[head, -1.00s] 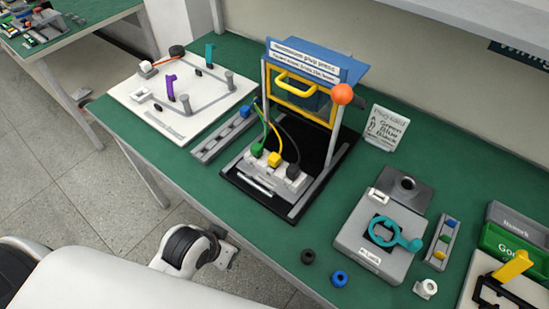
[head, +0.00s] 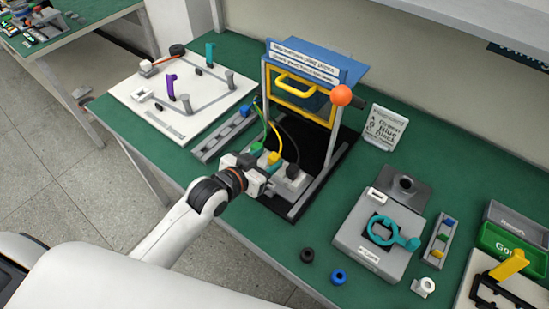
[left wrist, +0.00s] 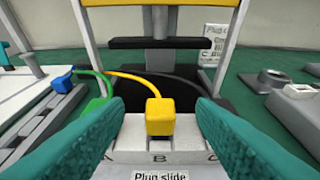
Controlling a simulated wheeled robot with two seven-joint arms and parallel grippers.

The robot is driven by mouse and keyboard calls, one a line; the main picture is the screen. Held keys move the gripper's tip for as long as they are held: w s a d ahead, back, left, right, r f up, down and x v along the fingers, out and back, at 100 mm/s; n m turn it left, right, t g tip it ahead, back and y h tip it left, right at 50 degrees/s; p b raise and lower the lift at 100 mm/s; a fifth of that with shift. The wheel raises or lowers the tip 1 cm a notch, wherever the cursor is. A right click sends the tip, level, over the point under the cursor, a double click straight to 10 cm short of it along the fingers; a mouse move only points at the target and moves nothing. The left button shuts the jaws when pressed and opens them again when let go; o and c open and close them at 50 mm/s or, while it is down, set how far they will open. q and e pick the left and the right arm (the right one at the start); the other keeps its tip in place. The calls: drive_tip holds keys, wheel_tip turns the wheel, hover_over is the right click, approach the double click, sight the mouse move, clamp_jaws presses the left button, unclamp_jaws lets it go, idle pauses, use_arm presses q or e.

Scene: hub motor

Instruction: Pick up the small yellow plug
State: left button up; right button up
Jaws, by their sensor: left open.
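The small yellow plug (head: 273,158) stands on the grey plug slide with a yellow cable leading from its back. In the left wrist view the yellow plug (left wrist: 160,118) is above the letter B, centred between my teal fingers. My left gripper (head: 264,178) is at the front of the slide, open, with a finger to each side of the plug and a visible gap on both sides. The green plug (head: 257,147) is beside the yellow one, partly covered by my gripper. The black plug (head: 292,171) is on the other side. My right gripper is not in view.
The press frame with a yellow handle (head: 296,82) and orange knob (head: 341,95) rises behind the slide. A white board (head: 150,100) with pegs is at left. A grey fixture with a teal ring (head: 383,230) is at right.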

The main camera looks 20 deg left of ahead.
sight(274, 157)
use_arm(q)
drive_tip(key=shift+f+p+x, duration=0.15)
drive_tip(key=shift+p+x, duration=0.1)
drive_tip(key=shift+x, duration=1.35)
drive_tip(key=shift+f+p+x, duration=0.15)
drive_tip(key=shift+p+x, duration=0.05)
drive_tip(key=shift+x, duration=1.4)
drive_tip(key=shift+s, duration=0.2)
drive_tip(key=c, duration=1.1)
drive_tip(key=shift+o, duration=0.2)
wheel_tip(274, 157, up, 10)
